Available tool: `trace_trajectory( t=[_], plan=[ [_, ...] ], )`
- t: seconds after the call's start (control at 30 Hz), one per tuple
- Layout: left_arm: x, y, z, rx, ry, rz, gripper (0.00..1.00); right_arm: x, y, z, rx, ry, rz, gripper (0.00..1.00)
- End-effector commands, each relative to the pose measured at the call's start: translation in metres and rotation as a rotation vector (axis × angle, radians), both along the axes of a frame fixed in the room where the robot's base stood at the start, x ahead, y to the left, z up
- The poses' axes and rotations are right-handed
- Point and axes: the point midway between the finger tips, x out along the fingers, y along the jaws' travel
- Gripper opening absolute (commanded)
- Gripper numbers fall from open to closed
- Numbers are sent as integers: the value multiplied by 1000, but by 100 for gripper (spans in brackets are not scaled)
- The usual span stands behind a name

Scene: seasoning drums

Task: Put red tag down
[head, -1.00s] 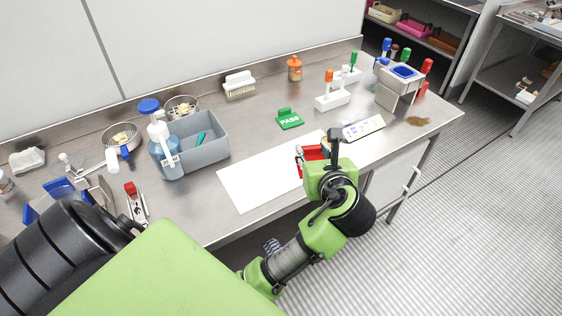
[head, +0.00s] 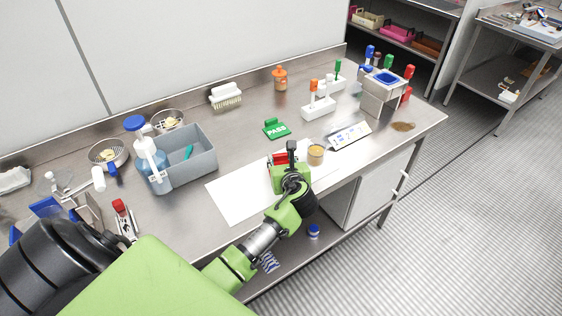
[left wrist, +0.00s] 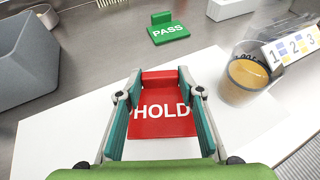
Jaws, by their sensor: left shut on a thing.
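The red tag (left wrist: 163,118), lettered HOLD, is between the fingers of my left gripper (left wrist: 161,95) in the left wrist view. The gripper is shut on it. The tag is over the white sheet (left wrist: 70,130); I cannot tell whether it touches the sheet. In the head view my left gripper (head: 289,163) is over the right part of the white sheet (head: 235,192), and only a red edge of the tag (head: 280,157) shows past it. My right gripper is not in view.
A green PASS tag (head: 276,129) stands behind the sheet. A cup of tan contents (head: 316,155) is just right of my gripper, near a numbered strip (head: 349,136). The sheet's left part is clear.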

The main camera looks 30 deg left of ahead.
Motion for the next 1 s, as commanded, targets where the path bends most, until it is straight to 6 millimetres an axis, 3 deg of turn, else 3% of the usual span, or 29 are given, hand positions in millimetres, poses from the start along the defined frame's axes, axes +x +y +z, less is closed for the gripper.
trace_trajectory(
  t=[0.13, 0.47, 0.5, 0.57, 1.0],
  plan=[
    [0, 0, -14, 0, 0, 0, 20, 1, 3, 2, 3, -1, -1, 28],
    [0, 0, -17, 1, 1, 1, 20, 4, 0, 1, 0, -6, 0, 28],
    [0, 0, -18, 0, 0, 1, 37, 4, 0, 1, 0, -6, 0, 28],
    [0, 0, -17, 0, 0, 1, 51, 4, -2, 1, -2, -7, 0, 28],
    [-2, -3, -13, 0, 0, -1, 51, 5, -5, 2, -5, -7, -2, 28]
  ],
)
